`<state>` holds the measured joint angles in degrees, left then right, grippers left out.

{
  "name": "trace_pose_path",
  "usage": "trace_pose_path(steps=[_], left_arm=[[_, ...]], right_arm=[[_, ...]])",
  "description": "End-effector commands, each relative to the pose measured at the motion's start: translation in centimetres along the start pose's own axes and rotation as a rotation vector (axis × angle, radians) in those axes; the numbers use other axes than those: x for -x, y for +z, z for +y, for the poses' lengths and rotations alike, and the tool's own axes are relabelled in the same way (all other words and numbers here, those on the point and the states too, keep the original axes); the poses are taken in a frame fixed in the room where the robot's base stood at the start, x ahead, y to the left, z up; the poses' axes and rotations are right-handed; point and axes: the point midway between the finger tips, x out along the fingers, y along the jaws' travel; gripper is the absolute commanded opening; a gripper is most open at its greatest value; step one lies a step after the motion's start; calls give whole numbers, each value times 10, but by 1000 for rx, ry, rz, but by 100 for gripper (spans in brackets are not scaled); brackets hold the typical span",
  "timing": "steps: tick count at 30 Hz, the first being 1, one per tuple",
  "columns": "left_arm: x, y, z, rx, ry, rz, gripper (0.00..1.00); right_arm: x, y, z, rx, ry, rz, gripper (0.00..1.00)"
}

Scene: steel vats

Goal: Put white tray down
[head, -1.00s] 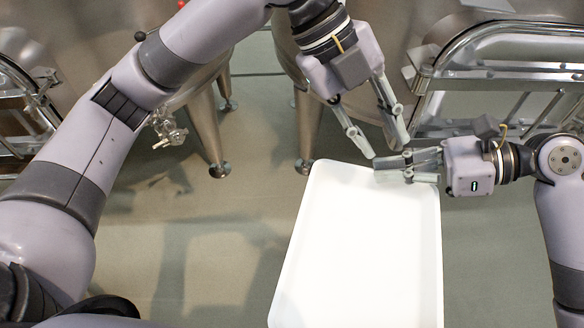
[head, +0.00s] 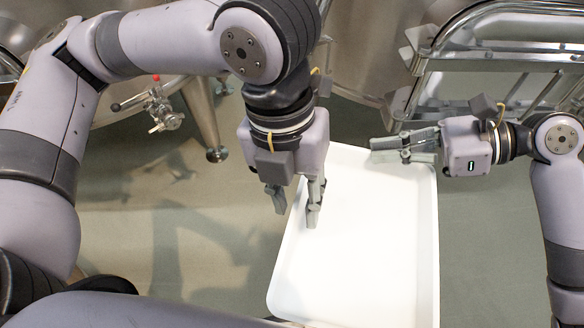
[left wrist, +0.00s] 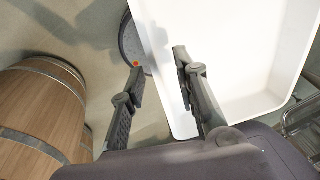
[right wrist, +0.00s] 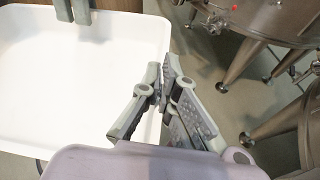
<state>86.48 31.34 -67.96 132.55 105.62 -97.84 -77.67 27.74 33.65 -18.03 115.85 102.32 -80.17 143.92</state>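The white tray (head: 360,260) is a shallow, empty rectangular tray, open side up, in the middle right of the head view. My right gripper (head: 385,150) is at its far right corner; in the right wrist view the fingertips (right wrist: 163,68) are close together with the tray's rim between them. My left gripper (head: 295,208) is at the tray's left edge. In the left wrist view its fingers (left wrist: 158,65) are apart, one over the tray and one outside its left rim. I cannot tell what, if anything, lies under the tray.
Steel vats (head: 370,40) on legs stand at the back, with a valve (head: 160,108) on the left one. A metal frame (head: 500,65) stands behind my right gripper. A wooden barrel (left wrist: 45,110) shows in the left wrist view. Floor left of the tray is bare.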

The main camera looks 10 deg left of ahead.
Motion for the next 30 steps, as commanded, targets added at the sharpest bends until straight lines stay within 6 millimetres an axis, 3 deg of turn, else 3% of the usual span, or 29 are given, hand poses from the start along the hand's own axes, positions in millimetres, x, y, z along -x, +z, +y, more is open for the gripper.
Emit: trace_pose_path(steps=[7, 19, 30], left_arm=[[-30, 0, 0, 1, 0, 1, 29], [-36, 0, 0, 0, -1, 0, 28], [-36, 0, 0, 1, 0, 1, 3]], right_arm=[[0, 0, 0, 0, 0, -1, 0], [0, 1, 0, -1, 0, -2, 0], [0, 1, 0, -1, 0, -2, 0]])
